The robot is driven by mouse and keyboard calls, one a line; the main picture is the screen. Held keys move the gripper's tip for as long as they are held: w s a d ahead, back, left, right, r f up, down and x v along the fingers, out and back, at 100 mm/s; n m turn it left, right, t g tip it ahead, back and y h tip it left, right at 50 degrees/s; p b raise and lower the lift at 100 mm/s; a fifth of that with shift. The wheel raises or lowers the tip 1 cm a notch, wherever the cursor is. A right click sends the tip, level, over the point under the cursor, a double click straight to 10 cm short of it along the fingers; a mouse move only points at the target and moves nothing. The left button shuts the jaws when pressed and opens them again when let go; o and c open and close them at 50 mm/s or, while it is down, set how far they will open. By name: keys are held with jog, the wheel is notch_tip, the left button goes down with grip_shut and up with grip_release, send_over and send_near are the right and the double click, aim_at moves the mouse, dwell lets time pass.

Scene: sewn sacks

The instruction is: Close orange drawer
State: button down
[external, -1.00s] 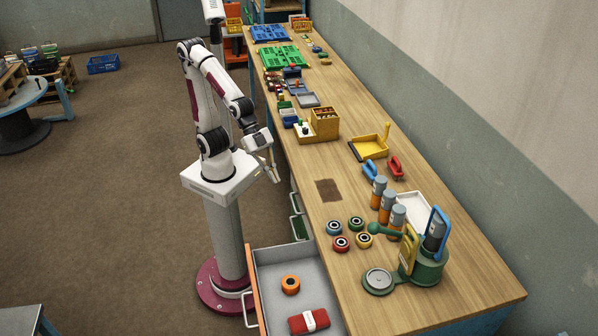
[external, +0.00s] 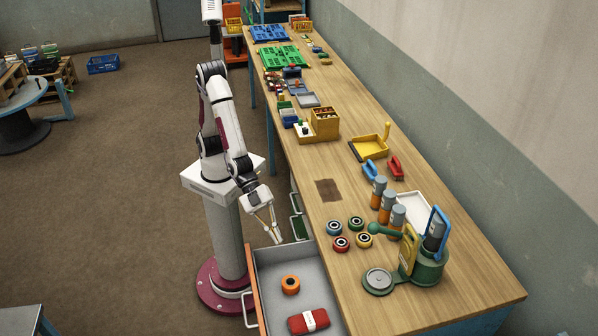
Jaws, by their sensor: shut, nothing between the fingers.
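The orange drawer (external: 256,303) is pulled out from the near end of the workbench, toward my base. Its orange front faces left and carries a pale handle (external: 247,310). Inside its grey tray lie an orange ring (external: 290,285) and a red bundle with a white band (external: 308,321). My gripper (external: 277,239) points down above the back corner of the drawer, near the bench edge. It is shut and empty, and appears apart from the drawer.
The wooden workbench (external: 335,165) runs along the wall, with tape rolls (external: 341,244), cans (external: 387,207) and a green device (external: 425,268) near its close end. Green drawer fronts with pale handles (external: 297,229) sit behind my gripper. The floor left of my base is clear.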

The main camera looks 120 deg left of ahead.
jog(key=s+d+f+m+t+h, duration=0.1)
jog(key=d+f+m+t, duration=0.35)
jog(key=d+f, duration=1.05)
jog(key=s+d+f+m+t+h, duration=0.1)
jog(key=s+f+m+h, duration=0.3)
jog(key=s+f+m, duration=0.7)
jog(key=s+d+f, duration=0.1)
jog(key=s+f, duration=0.2)
jog(key=shift+s+d+f, duration=0.15)
jog(key=shift+s+d, duration=0.1)
jog(key=shift+d, duration=0.05)
jog(key=shift+w, duration=0.15)
jog(key=w+d+r, duration=0.1)
jog(key=w+d, duration=0.1)
jog(key=w, duration=0.9)
jog(key=shift+d+r, duration=0.15)
jog(key=shift+d, duration=0.05)
